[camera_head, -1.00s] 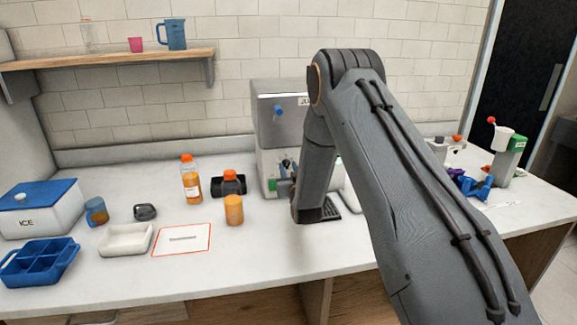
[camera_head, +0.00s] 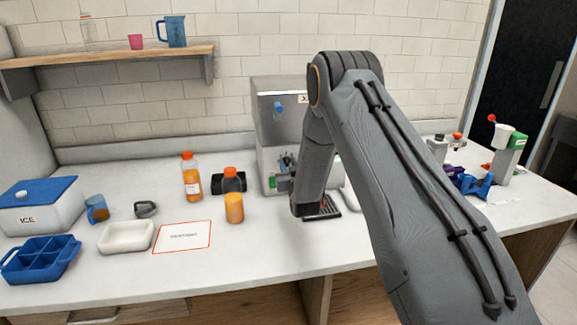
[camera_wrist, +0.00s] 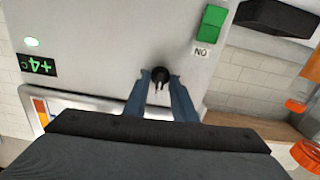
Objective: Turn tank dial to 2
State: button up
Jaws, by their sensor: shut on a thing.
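The juicer (camera_head: 272,97) is a grey metal machine against the back wall, partly hidden by my arm in the head view. In the wrist view its front panel (camera_wrist: 110,50) fills the left and middle. A small black dial (camera_wrist: 160,74) sits on this panel between my blue fingertips. My gripper (camera_wrist: 160,84) is shut on the dial. No numbers around the dial are readable. In the head view my fingertips are hidden behind my arm.
A white tray (camera_head: 112,248), blue divided tray (camera_head: 25,275) and ice box (camera_head: 62,217) are farther left. Blue and green items stand right of my arm.

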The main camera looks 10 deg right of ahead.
jog(key=n+b, duration=0.3)
jog(key=n, duration=0.2)
jog(key=shift+f+b, duration=0.1)
jog(key=shift+b, duration=0.25)
jog(key=n+b, duration=0.3)
jog(key=n, duration=0.2)
jog(key=shift+a+n, duration=0.1)
jog(key=shift+n, duration=0.3)
jog(key=n+b, duration=0.3)
jog(key=n, duration=0.3)
jog(key=shift+f+n, duration=0.1)
jog(key=shift+n, duration=0.2)
jog(key=o, duration=0.7)
jog(key=s+b, duration=0.1)
jog(key=s, duration=0.7)
jog(key=shift+a+b, duration=0.1)
jog(key=shift+b, duration=0.3)
